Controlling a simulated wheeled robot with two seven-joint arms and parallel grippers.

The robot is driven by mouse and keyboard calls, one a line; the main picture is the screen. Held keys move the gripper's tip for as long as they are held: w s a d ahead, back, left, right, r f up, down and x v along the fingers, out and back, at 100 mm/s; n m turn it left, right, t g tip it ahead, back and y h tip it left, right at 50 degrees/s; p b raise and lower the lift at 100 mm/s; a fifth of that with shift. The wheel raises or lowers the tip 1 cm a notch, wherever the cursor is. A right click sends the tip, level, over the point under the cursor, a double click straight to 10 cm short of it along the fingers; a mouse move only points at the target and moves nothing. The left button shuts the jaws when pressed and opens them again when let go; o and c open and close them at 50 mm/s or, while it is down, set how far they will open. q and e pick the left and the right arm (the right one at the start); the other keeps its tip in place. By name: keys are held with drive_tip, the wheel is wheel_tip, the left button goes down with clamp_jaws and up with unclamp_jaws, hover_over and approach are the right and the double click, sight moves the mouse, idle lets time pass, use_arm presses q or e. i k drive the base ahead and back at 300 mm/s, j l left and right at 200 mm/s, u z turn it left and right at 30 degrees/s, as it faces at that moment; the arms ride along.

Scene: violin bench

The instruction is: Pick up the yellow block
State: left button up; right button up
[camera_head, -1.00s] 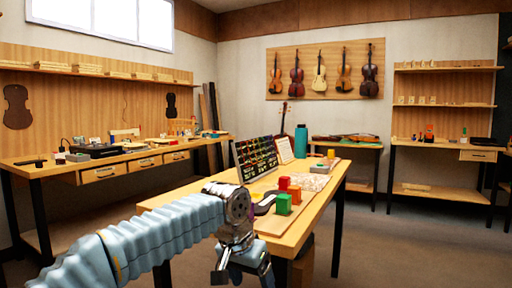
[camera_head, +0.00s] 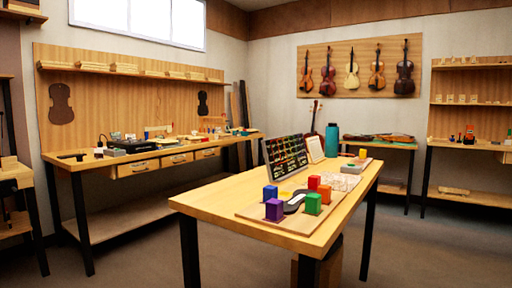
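A small yellow block (camera_head: 362,154) sits toward the far end of the central wooden table (camera_head: 215,199), near its right side. It is small in the camera_head view and nothing covers its upper part. Nearer, on a wooden board on the table, stand a blue block (camera_head: 270,193), a purple block (camera_head: 274,210), a green block (camera_head: 312,204), a red block (camera_head: 314,182) and an orange-red block (camera_head: 324,193). Neither of my grippers is in view.
A dark panel of tools (camera_head: 285,155) and a teal bottle (camera_head: 332,140) stand along the table's back edge. Workbenches line the left and back walls. The floor (camera_head: 420,255) right of the table is clear.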

sight(363, 153)
drive_tip(key=i+l+u, duration=0.15)
drive_tip(key=l+u, duration=0.2)
drive_tip(key=i+l+u, duration=0.1)
drive_tip(key=l+u, duration=0.8)
drive_tip(key=l, duration=1.15)
drive_tip(key=l+u, duration=0.25)
drive_tip(key=l, duration=2.2)
drive_tip(key=k, duration=0.05)
